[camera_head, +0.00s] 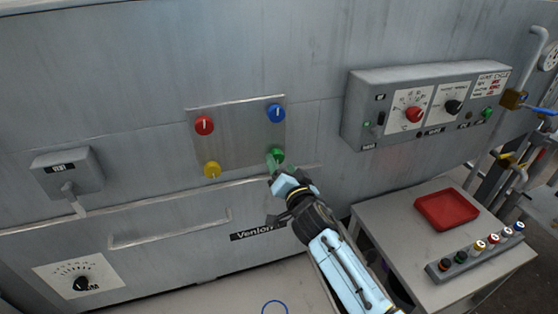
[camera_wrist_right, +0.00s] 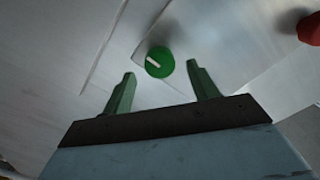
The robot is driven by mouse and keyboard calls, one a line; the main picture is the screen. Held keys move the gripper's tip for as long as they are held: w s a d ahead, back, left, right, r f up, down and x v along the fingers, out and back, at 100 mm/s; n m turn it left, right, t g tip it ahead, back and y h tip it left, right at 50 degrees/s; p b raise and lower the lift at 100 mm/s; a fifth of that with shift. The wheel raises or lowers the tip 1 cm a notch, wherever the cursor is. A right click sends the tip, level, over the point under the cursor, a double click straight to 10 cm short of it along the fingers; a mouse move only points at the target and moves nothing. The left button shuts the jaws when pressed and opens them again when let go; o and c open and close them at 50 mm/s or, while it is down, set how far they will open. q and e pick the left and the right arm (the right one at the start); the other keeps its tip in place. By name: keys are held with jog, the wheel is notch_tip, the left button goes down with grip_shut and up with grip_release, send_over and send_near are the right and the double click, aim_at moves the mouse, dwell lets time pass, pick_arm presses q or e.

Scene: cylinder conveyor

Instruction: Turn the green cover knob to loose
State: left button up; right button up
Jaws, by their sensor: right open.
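The green cover knob (camera_head: 278,155) is at the lower right corner of a square metal cover plate (camera_head: 240,135) on the machine's grey front. My right gripper (camera_head: 272,166) is at the knob in the head view and partly overlaps it. In the right wrist view the green knob (camera_wrist_right: 159,62), with a white line running slantwise, shows just beyond and between the two open green fingers (camera_wrist_right: 160,85). The fingers hold nothing, and I cannot tell the exact gap to the knob. My left gripper is not in view.
The plate also has a red knob (camera_head: 204,125), a blue knob (camera_head: 276,113) and a yellow knob (camera_head: 212,170). A control box (camera_head: 360,105) juts out at the right. A side table (camera_head: 390,220) holds a red tray (camera_head: 447,228) and a rack of small cylinders (camera_head: 440,270).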

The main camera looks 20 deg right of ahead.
aim_at(278, 159)
jog(key=shift+w, duration=1.5)
jog(key=c, duration=1)
